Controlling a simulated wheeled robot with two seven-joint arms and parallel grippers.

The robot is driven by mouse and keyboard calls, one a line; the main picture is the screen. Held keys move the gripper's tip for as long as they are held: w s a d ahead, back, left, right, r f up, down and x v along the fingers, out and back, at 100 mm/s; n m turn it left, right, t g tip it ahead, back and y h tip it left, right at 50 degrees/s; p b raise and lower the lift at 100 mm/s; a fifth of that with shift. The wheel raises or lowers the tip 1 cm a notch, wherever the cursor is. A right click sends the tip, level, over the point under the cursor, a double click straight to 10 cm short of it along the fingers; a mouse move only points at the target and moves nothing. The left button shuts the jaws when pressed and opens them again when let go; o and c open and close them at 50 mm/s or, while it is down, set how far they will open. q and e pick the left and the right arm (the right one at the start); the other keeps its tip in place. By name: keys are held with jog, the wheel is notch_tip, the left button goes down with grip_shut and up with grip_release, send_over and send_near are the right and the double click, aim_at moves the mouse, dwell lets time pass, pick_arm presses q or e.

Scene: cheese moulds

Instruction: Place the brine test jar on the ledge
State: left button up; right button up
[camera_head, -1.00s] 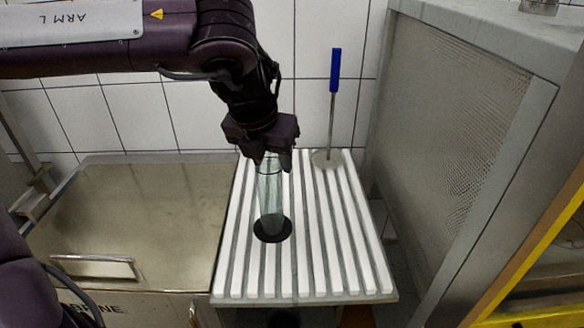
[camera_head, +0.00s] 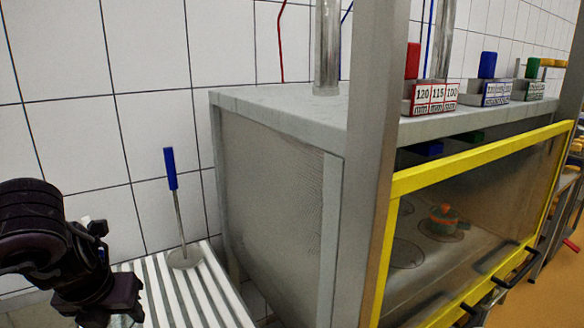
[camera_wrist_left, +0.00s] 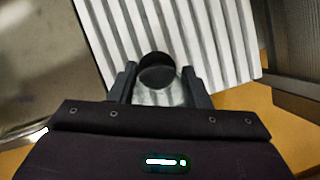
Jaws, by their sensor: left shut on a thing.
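My left gripper (camera_head: 98,308) is at the lower left of the head view, over the slatted white rack. In the left wrist view, its two fingers (camera_wrist_left: 160,88) are shut on the clear brine test jar (camera_wrist_left: 160,98). The jar's round black base (camera_wrist_left: 157,72) shows beyond the fingers, against the slats. I cannot tell whether it touches them. In the head view, only a small glassy part of the jar shows below the gripper. A flat grey ledge (camera_head: 285,98) tops the mesh-sided cabinet in the middle. My right gripper is not in view.
A clear cylinder (camera_head: 327,55) stands on the ledge towards the back. A grey post (camera_head: 372,190) rises at the front. Labelled boxes (camera_head: 432,97) stand farther right. A blue-handled tool (camera_head: 172,180) stands on the rack (camera_head: 205,300). The ledge's left part is clear.

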pick_arm(q)
notch_tip(320, 180, down, 3)
jog(key=shift+r, duration=0.2)
jog(key=b+v, duration=0.1)
jog(key=v, duration=0.5)
jog(key=shift+d, duration=0.15)
grip_shut()
jog(key=shift+s+r, duration=0.25)
jog(key=shift+r, duration=0.4)
jog(key=shift+w, duration=0.1)
